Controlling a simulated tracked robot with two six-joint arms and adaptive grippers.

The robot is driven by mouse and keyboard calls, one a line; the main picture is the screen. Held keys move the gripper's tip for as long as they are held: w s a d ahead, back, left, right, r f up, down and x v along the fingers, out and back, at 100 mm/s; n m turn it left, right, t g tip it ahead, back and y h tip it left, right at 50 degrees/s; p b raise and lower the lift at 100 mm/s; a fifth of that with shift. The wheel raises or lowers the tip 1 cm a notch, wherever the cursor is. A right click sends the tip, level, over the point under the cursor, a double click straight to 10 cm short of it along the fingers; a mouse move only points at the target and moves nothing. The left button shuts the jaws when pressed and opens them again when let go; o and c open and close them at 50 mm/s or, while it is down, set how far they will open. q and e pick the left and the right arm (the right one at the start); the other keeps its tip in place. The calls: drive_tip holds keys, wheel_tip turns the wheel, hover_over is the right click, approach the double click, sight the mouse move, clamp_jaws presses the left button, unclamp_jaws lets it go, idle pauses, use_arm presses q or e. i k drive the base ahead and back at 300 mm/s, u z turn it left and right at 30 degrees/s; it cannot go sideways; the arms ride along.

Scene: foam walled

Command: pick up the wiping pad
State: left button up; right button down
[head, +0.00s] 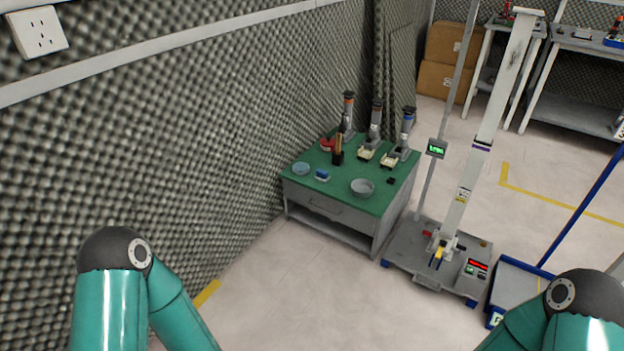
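A green-topped workbench (335,192) stands against the foam wall, some way ahead of me. A small blue and white block (322,175) lies near its front left; it may be the wiping pad, but it is too small to be sure. A round light-blue item (301,168) lies just left of it, apart from it. Only the teal upper links and dark elbows of my two arms show, at the lower left and lower right. Both grippers are out of the picture, and nothing of mine is near the bench.
The bench also holds a grey bowl (362,187), a dark upright holder (337,155) and several microscope-like devices (405,135). A grey platform with a tall post (430,262) stands right of the bench, beside a blue-framed platform (515,285). The floor before the bench is clear.

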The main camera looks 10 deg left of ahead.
sight(321, 174)
drive_tip(key=u, duration=0.2)
drive_tip(key=i, duration=1)
drive_tip(key=z, duration=0.05)
